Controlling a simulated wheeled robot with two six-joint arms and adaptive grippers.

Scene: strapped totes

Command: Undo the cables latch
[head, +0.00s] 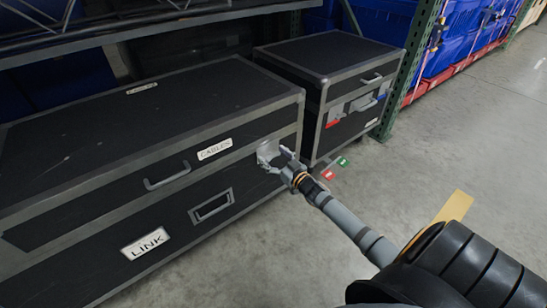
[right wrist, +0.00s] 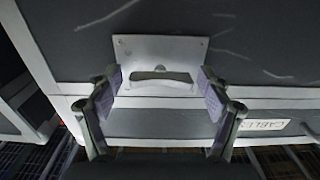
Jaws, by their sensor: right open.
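The black case with grey edging (head: 110,130) carries a CABLES label (head: 215,149) on its lid front. The cables latch (head: 267,151) is a metal plate near the right end of that front, at the lid seam. It also shows in the right wrist view (right wrist: 160,50) as a plate with a slotted tab. My right gripper (head: 283,161) is in front of the latch, partly covering it. In the right wrist view its open fingers (right wrist: 160,92) stand either side of the tab, with nothing between them gripped. My left gripper is not in view.
A LINK label (head: 145,242), a lid handle (head: 167,175) and a recessed handle (head: 211,205) are on the same case. A second black case (head: 330,62) stands behind, with red and green tags (head: 335,167) by it. Concrete floor is clear at right.

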